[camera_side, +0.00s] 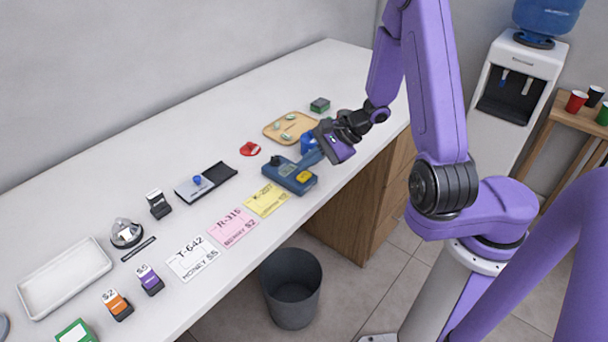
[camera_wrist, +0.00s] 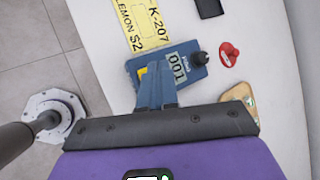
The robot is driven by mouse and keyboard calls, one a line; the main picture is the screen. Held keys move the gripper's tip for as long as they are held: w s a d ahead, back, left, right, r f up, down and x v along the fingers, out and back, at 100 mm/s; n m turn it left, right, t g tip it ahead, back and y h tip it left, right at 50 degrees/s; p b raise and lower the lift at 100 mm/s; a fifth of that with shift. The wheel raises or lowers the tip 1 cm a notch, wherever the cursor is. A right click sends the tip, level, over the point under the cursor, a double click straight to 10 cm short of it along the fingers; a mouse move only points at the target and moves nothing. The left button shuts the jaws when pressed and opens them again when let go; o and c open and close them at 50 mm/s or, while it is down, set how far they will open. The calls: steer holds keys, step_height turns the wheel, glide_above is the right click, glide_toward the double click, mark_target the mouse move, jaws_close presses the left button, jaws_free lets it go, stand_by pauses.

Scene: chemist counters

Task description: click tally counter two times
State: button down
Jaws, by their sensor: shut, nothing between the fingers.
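The tally counter (camera_side: 289,175) is a blue box on the counter near its front edge, with a yellow button (camera_side: 304,176) and a dark round knob (camera_side: 282,160) on top. In the wrist view the tally counter (camera_wrist: 190,78) shows a small display (camera_wrist: 177,68) with digits that look like 001 or 100, seen turned, and the dark knob (camera_wrist: 200,59). My gripper (camera_side: 311,160) is shut and empty, its blue fingers close over the counter.
A yellow K-207 card (camera_side: 267,199) lies beside the counter, then a pink card (camera_side: 232,227). A red object (camera_side: 250,149) and a wooden tray (camera_side: 290,127) lie behind. A bin (camera_side: 292,290) is on the floor.

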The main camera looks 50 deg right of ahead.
mark_target(305, 174)
steer(key=shift+r, duration=2.5)
stand_by(0.8)
steer(key=shift+w+d+r+n+g+y, duration=0.1)
steer(key=shift+r+n+g+y, duration=0.55)
steer(key=shift+r+n+g, duration=0.6)
steer(key=shift+w+d+r+n+g+y, duration=0.1)
steer(key=shift+r+n+g+y, duration=0.6)
steer(key=shift+n, duration=1.05)
steer(key=shift+f, duration=0.1)
steer(key=shift+f, duration=4.4)
steer(key=shift+f, duration=0.15)
